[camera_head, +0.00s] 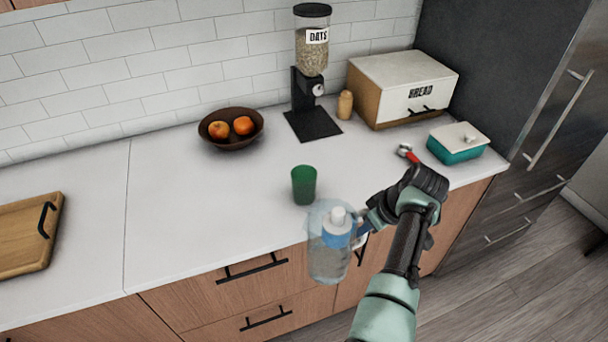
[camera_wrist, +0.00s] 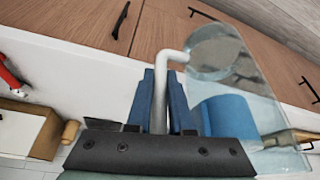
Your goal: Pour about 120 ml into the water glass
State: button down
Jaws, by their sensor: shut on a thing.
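A green glass (camera_head: 304,185) stands upright on the white counter near its front edge. It looks empty, but its inside is hard to see. My gripper (camera_head: 362,228) is shut on the white handle (camera_wrist: 160,90) of a clear pitcher (camera_head: 328,262). The pitcher hangs in the air by the counter's front edge, in front of and right of the glass, roughly upright. A white-topped blue part (camera_head: 338,222) shows in it. The clear wall (camera_wrist: 262,95) fills the right of the wrist view. The water level is unclear.
A fruit bowl (camera_head: 231,139), an oat dispenser (camera_head: 312,60), a small jar (camera_head: 345,105) and a bread box (camera_head: 395,90) stand at the back. A teal container (camera_head: 456,150) and a red-handled item (camera_head: 408,153) lie right. A wooden tray (camera_head: 25,235) is left.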

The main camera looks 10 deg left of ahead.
aim_at(303, 177)
jog(key=i, duration=1)
